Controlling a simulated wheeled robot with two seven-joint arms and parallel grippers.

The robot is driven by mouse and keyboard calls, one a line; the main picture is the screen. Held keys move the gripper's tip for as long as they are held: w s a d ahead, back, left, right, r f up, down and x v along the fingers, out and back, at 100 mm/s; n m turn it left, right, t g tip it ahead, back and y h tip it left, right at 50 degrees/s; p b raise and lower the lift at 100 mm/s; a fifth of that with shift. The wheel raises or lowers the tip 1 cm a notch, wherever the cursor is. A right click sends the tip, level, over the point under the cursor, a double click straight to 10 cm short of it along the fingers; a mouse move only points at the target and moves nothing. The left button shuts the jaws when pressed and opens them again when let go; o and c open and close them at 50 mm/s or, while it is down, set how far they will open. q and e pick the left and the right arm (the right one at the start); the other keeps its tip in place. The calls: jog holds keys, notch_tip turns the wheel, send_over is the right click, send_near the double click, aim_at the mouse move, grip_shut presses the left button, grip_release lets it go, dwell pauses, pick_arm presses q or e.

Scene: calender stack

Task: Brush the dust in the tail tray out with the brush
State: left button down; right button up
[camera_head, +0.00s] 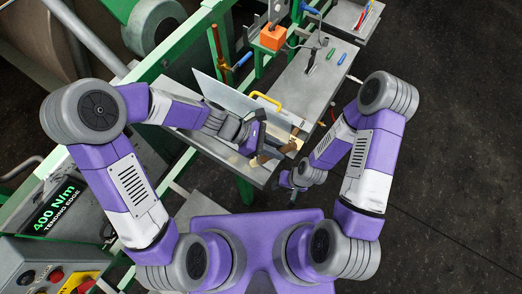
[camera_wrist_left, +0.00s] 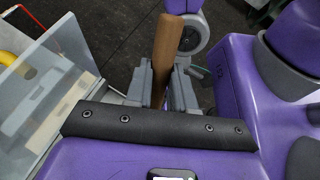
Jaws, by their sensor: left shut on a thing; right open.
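My left gripper (camera_head: 262,154) is shut on a brown wooden handle (camera_wrist_left: 167,45), which I take as the brush's; it stands up between the fingers (camera_wrist_left: 163,86) in the left wrist view. The brush's bristles are hidden. The handle's brown end (camera_head: 262,160) shows beside the gripper in the head view. A grey metal surface (camera_head: 228,153), perhaps the tail tray, lies under the left gripper at the near end of the bench. I cannot make out dust on it. My right gripper (camera_head: 290,184) is low at the bench's near right corner, open and apart from the brush.
The grey bench (camera_head: 308,82) carries small blue and green tools. An orange block (camera_head: 272,38) stands at the back. Dark floor lies open at right.

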dwell(0.6)
jog(key=shift+f+b, duration=0.9)
jog(key=shift+b, duration=0.05)
jog(key=shift+s, duration=0.1)
